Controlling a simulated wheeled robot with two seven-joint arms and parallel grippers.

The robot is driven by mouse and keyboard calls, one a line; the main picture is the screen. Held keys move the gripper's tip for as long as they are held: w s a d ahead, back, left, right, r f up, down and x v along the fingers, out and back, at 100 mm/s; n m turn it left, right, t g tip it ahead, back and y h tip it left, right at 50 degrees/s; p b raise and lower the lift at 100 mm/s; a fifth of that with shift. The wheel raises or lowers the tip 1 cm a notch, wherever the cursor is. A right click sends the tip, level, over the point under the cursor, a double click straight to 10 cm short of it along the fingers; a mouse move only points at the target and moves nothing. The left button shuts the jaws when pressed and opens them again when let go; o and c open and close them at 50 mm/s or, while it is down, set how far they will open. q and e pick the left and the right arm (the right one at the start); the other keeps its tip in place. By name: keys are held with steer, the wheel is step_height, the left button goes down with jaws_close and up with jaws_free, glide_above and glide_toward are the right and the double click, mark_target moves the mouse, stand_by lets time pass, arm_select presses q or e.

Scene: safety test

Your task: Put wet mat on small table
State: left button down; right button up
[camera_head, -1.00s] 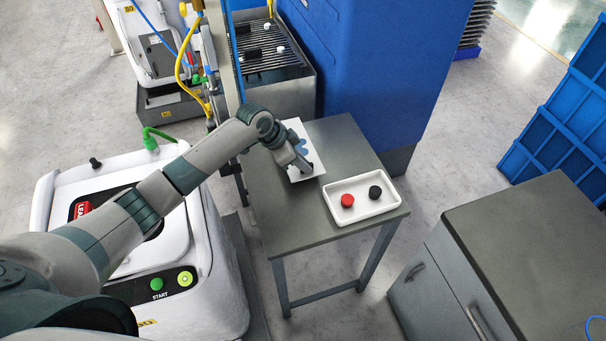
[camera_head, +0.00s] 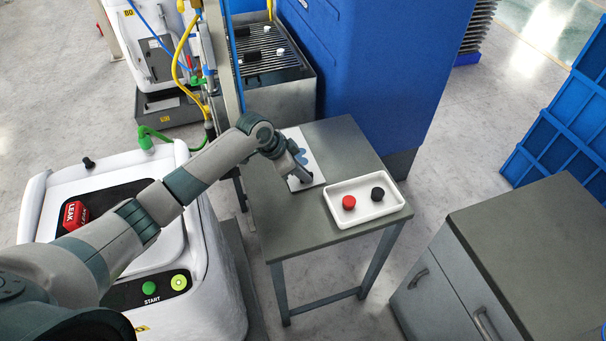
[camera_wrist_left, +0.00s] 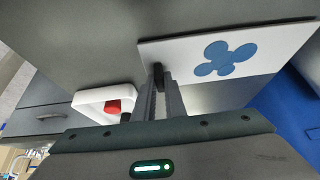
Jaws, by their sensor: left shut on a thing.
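The wet mat (camera_head: 316,170) is a thin white sheet with blue blotches. It is over the left part of the grey small table (camera_head: 345,140) in the head view. My left gripper (camera_head: 304,178) is shut on the mat's near edge and points down. In the left wrist view the fingertips (camera_wrist_left: 158,76) pinch one corner region of the mat (camera_wrist_left: 283,62), and the blue blotches show clearly. The mat looks nearly flat and close to the tabletop; I cannot tell whether it touches fully. My right gripper is not in view.
A white tray (camera_head: 333,207) with a red cap (camera_head: 349,202) and a black cap (camera_head: 378,194) stands on the table's near right part. A blue cabinet (camera_head: 370,70) rises behind the table. A grey drawer cabinet (camera_head: 530,240) is at right. A white machine (camera_head: 205,290) stands left.

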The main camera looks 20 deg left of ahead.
arm_select(q)
steer(key=shift+f, duration=0.1)
steer(key=c, duration=1.8)
jaws_free()
steer(key=b+v, duration=0.2)
steer(key=v, duration=1)
steer(key=shift+s, duration=0.1)
